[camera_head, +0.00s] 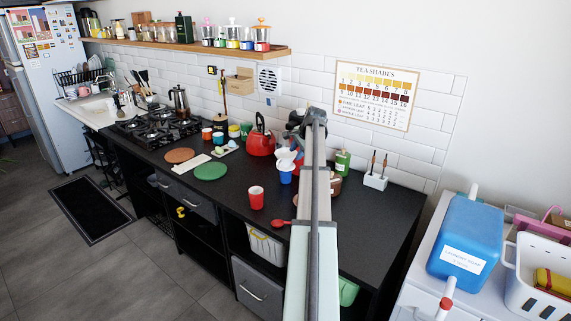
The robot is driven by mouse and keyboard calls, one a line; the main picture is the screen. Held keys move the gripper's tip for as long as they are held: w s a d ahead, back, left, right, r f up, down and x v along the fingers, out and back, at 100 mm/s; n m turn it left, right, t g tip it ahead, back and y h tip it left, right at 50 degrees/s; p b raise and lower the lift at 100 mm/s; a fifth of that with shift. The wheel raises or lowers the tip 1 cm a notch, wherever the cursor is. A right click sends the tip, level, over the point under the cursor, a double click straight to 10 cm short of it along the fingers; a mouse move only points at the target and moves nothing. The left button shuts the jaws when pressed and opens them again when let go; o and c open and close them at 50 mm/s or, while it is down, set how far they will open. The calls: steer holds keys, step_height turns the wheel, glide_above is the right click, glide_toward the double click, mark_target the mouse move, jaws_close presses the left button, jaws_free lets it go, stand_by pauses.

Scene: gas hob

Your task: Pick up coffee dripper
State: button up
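A white cone-shaped thing, which looks like the coffee dripper (284,156), is on the dark counter (225,205) right of the red kettle, just left of my arm. It appears above a blue cup (285,174); I cannot tell whether it rests on the cup. My arm stretches from the bottom of the picture over the counter and hides part of this area. Its dark end, my gripper (296,124), is above and behind the dripper, near the tiled wall. The fingers are too small and dark to tell open from shut.
A red kettle (261,138), red cup (256,197), green plate (210,171) and brown plate (179,155) stand left of my arm. A green bottle (342,162) and white holder (375,181) stand right. The right front counter is clear. A shelf (190,46) hangs above.

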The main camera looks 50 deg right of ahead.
mark_target(284, 162)
steer(key=shift+w+x, duration=0.25)
steer(key=shift+x, duration=2.45)
steer(key=shift+r, duration=0.1)
steer(key=shift+a, duration=0.1)
jaws_close()
